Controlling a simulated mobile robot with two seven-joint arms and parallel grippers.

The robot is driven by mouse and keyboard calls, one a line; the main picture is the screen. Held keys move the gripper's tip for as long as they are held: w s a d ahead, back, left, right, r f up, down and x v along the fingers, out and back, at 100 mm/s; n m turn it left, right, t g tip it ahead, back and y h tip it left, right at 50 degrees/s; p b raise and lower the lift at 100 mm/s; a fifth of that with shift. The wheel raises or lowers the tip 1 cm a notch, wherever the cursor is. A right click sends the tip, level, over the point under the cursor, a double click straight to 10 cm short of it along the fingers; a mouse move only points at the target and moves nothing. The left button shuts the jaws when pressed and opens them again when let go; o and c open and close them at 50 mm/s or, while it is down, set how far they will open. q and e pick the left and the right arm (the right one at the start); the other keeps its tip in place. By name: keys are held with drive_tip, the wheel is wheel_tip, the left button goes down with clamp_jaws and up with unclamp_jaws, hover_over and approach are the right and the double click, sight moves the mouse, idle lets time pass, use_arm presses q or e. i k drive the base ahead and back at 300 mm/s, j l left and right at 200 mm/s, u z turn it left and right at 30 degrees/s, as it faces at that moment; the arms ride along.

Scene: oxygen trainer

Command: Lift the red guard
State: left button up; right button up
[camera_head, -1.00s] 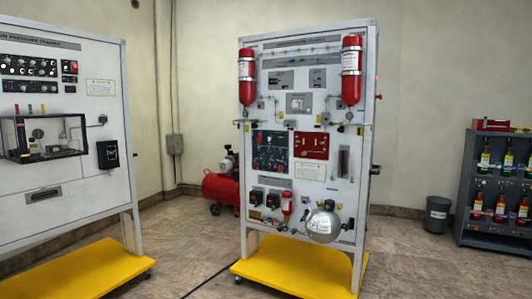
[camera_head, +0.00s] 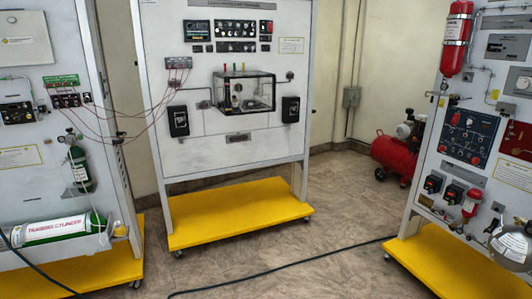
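Neither of my grippers is in view. I cannot make out for certain which part is the red guard. The right trainer panel (camera_head: 454,95) carries a dark blue switch panel (camera_head: 466,135) with small red spots on it, and beside it a red panel (camera_head: 517,141) cut by the right edge. The middle trainer panel (camera_head: 210,150) has a small red part (camera_head: 266,26) at its top. The left trainer panel (camera_head: 30,170) has a small black and red module (camera_head: 66,101) with red leads. These parts are too small to tell a guard.
Yellow bases stand under the left panel (camera_head: 90,275), middle panel (camera_head: 240,222) and right panel (camera_head: 440,262). A black cable (camera_head: 285,260) crosses the floor. A red compressor (camera_head: 393,154) stands at the back. The floor (camera_head: 290,280) between the bases is otherwise open.

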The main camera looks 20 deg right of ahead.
sight(454, 119)
drive_tip(key=i+l+z, duration=0.65)
drive_tip(key=z, duration=0.15)
drive_tip(key=i+l+z, duration=0.15)
drive_tip(key=i+z, duration=0.65)
drive_tip(key=i, duration=0.05)
